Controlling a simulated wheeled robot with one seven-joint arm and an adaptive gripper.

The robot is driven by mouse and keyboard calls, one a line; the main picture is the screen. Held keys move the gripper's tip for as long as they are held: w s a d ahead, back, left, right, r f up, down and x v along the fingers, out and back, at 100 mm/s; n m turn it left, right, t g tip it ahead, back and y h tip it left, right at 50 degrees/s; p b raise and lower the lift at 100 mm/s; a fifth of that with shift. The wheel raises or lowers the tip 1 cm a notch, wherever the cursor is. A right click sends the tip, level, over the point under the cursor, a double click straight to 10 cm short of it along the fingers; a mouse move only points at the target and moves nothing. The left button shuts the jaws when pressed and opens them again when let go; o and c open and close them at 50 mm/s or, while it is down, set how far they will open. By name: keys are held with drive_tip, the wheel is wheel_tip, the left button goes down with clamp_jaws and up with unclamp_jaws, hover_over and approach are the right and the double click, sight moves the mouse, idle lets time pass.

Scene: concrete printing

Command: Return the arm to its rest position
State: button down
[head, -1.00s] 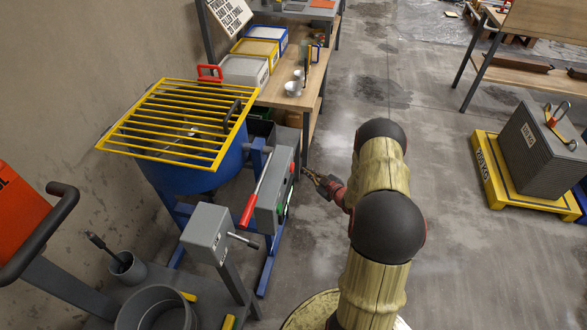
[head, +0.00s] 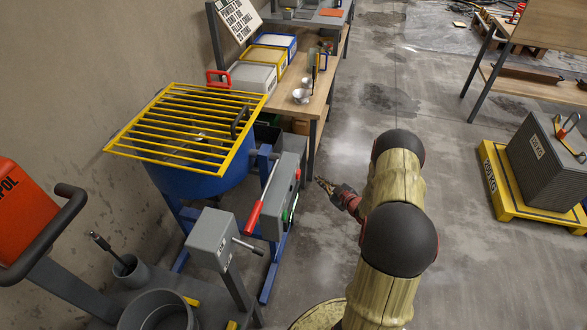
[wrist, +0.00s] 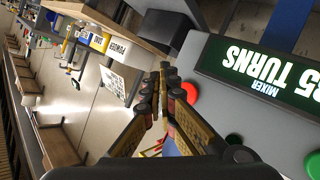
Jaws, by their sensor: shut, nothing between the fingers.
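My arm (head: 391,200) is bent and reaches forward over the floor in the head view. My gripper (head: 326,184) is just right of the mixer's grey control box, apart from it, with nothing in it. In the wrist view my gripper (wrist: 165,72) shows its fingers together and empty. The mixer's control box (wrist: 255,75) fills the right side there, with a lit display reading "MIXER" and "TURNS", a red button and green buttons.
The blue mixer drum (head: 195,182) under a yellow grate (head: 190,125) stands left of my gripper. A red-handled lever (head: 254,214) sticks out from the control box. A wooden bench (head: 318,92) stands behind. A yellow pallet (head: 503,192) with a grey block is at right. Floor between is clear.

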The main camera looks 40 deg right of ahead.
drive_tip(key=s+d+f+m+g+h, duration=0.15)
drive_tip(key=s+f+m+g, duration=0.25)
drive_tip(key=s+f+g, duration=0.5)
drive_tip(key=s+r+m+g, duration=0.2)
drive_tip(key=s+r, duration=0.1)
drive_tip(key=s, duration=0.4)
drive_tip(key=s+a+r, duration=0.4)
drive_tip(key=a+r, duration=0.9)
drive_tip(key=r, duration=0.2)
drive_tip(key=s+a+r+t+y, duration=0.1)
drive_tip(key=s+a+r, duration=0.3)
drive_tip(key=a+r, duration=0.9)
drive_tip(key=s+a+r+n+t+y, duration=0.1)
drive_tip(key=s+a+r, duration=0.3)
drive_tip(key=a+r, duration=0.9)
wheel_tip(320, 180, up, 6)
drive_tip(key=shift+s+a+r, duration=0.1)
drive_tip(key=shift+s+a, duration=0.05)
